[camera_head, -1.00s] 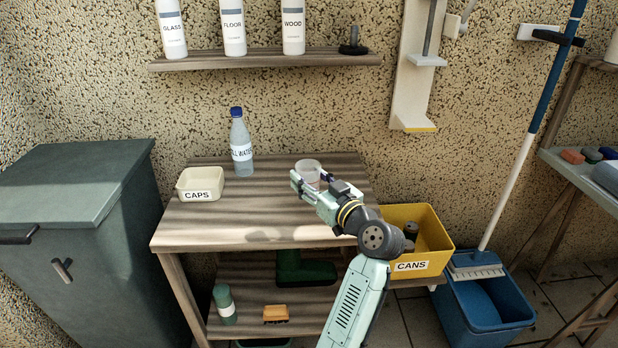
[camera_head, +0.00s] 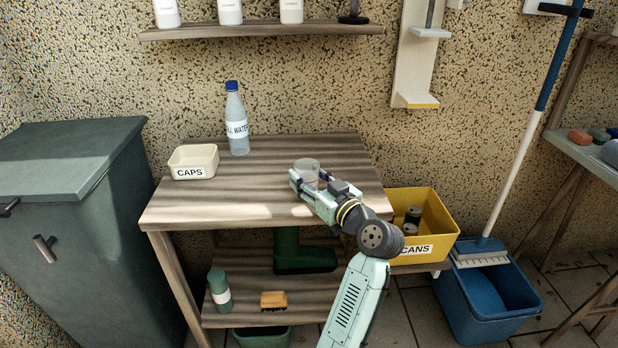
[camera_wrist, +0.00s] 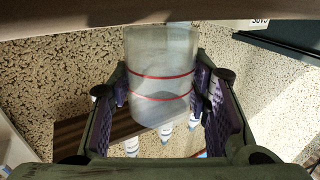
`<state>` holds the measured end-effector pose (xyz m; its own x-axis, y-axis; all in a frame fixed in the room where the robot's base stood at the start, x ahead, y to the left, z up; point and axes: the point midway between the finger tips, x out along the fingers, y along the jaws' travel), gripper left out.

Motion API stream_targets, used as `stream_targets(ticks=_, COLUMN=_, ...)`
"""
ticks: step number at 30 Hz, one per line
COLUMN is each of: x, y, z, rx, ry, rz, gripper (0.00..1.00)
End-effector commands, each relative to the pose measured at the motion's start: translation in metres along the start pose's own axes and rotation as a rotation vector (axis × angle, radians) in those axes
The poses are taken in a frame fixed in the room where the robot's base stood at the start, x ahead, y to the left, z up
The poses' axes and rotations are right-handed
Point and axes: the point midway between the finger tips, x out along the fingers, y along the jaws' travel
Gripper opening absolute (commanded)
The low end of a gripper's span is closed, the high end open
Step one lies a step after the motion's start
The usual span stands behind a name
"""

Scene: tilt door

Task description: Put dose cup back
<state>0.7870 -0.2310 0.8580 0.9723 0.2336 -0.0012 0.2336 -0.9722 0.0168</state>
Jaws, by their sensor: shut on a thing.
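The dose cup (camera_head: 307,171) is a clear cup; in the wrist view the cup (camera_wrist: 160,75) shows two red lines around it. My gripper (camera_head: 312,182) is shut on it, with a purple-padded finger on each side in the wrist view (camera_wrist: 163,105). The cup is held over the right part of the wooden table (camera_head: 230,210); I cannot tell how far above the top it is. A bottle of water (camera_head: 237,120) with a blue cap stands at the back of the table, left of the cup.
A cream CAPS bin (camera_head: 193,162) stands on the table's left. A yellow CANS bin (camera_head: 430,248) is right of the table. A wall shelf (camera_head: 260,31) holds several bottles. A white wall bracket (camera_head: 413,65) hangs behind. The table's front middle is clear.

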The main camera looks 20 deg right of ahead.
Motion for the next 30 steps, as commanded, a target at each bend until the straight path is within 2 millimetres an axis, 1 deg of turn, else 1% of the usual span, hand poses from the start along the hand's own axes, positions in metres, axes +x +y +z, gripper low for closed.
stream_targets(ticks=1, x=0.000, y=0.000, z=0.006, rx=0.000, ry=0.001, rz=0.000, gripper=0.16)
stream_targets(ticks=3, x=0.000, y=0.000, z=0.008, rx=0.000, ry=0.001, rz=0.000, gripper=0.16)
stream_targets(ticks=16, x=0.000, y=0.000, z=0.008, rx=0.000, ry=0.000, rz=0.000, gripper=0.16)
stream_targets(ticks=29, x=0.000, y=0.000, z=0.016, rx=0.000, ry=0.000, rz=0.000, gripper=0.16)
stream_targets(ticks=30, x=0.000, y=0.000, z=0.015, rx=0.000, ry=0.000, rz=0.000, gripper=0.47)
